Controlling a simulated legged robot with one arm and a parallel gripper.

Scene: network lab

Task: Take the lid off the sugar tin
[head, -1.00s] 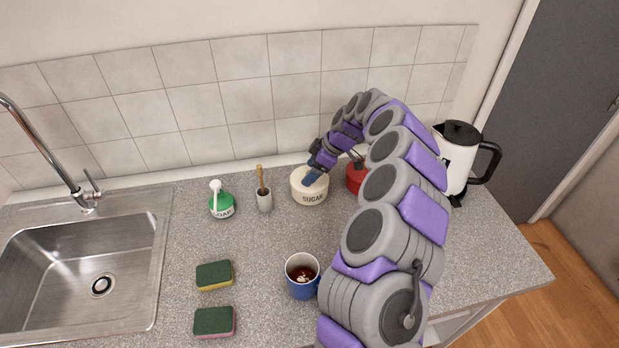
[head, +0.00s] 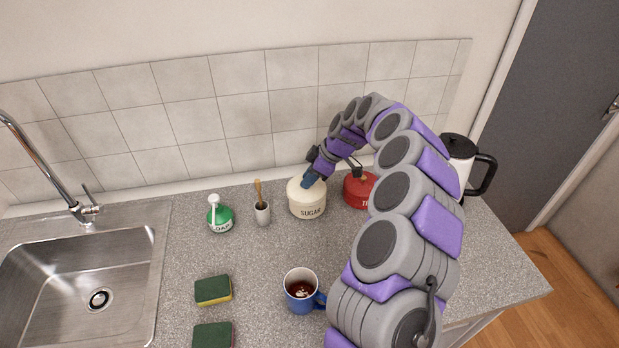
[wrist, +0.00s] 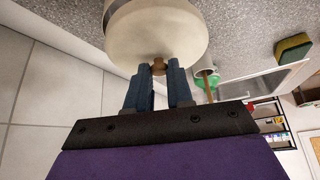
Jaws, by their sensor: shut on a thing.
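The cream sugar tin (head: 308,209), marked SUGAR, stands upright near the back of the counter. My gripper (head: 309,180) reaches down to its top from above, with blue fingers. In the wrist view my gripper (wrist: 158,72) is shut on the small brown knob (wrist: 158,64) of the cream lid (wrist: 155,36). The lid appears to sit on the tin; I cannot tell whether there is a gap beneath it. The fingers partly hide the knob.
A red tin (head: 357,191) stands close right of the sugar tin, partly behind my arm. A utensil pot (head: 262,214) and green soap bottle (head: 220,217) stand left. A blue mug (head: 301,291) and sponges (head: 213,290) are in front. A kettle (head: 461,165) stands right.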

